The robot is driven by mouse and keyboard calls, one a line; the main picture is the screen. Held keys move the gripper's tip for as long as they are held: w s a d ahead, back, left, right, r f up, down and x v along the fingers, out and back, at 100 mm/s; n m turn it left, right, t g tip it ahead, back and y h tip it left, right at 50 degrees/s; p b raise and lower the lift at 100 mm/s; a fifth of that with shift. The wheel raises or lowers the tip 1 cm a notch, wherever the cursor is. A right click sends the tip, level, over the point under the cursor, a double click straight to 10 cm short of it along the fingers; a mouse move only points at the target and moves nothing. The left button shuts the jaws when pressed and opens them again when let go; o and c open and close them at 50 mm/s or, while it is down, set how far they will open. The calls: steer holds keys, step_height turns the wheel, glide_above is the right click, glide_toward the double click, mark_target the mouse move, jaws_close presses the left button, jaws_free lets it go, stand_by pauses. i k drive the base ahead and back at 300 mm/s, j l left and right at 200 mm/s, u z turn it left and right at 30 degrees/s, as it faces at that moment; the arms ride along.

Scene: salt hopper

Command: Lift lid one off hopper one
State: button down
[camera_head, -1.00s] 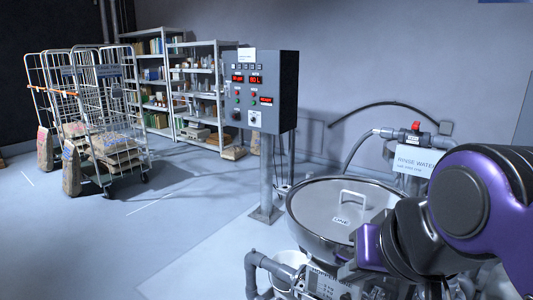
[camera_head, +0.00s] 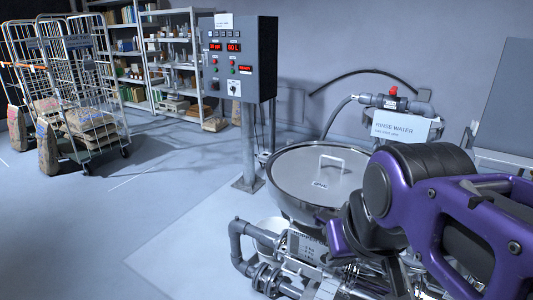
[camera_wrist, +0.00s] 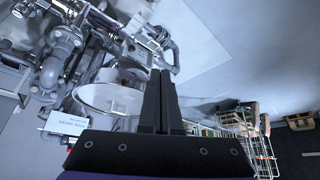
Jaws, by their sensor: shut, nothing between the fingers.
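Lid one (camera_head: 318,173) is a round metal lid with a raised bar handle (camera_head: 331,160) and a small label reading ONE. It sits on hopper one (camera_head: 290,208), a round metal vessel. The hopper and lid also show in the wrist view (camera_wrist: 108,97), partly behind my fingers. My gripper (camera_wrist: 161,74) shows in the wrist view with its two dark fingers together and nothing between them. It is apart from the lid handle. In the head view my purple and black arm is right of the hopper and hides its right side; the fingertips cannot be made out there.
A control box (camera_head: 239,58) on a post stands behind and left of the hopper. A rinse water sign (camera_head: 402,126) and pipe with a red valve are behind it. Grey pipes (camera_head: 240,245) run below. A wire cage trolley (camera_head: 90,85) stands far left; open floor lies between.

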mark_target(328, 175)
steer(key=i+j+z, duration=0.1)
steer(key=z, duration=0.3)
steer(key=j+z, duration=0.1)
steer(key=z, duration=0.35)
steer(key=i+j+z, duration=0.1)
steer(key=z, duration=0.3)
steer(key=i+j+z, duration=0.1)
steer(key=j+z, duration=0.15)
steer(key=j, duration=0.15)
steer(key=j+z, duration=0.25)
steer(key=j, duration=0.2)
steer(key=j+z, duration=0.2)
steer(key=j, duration=0.6)
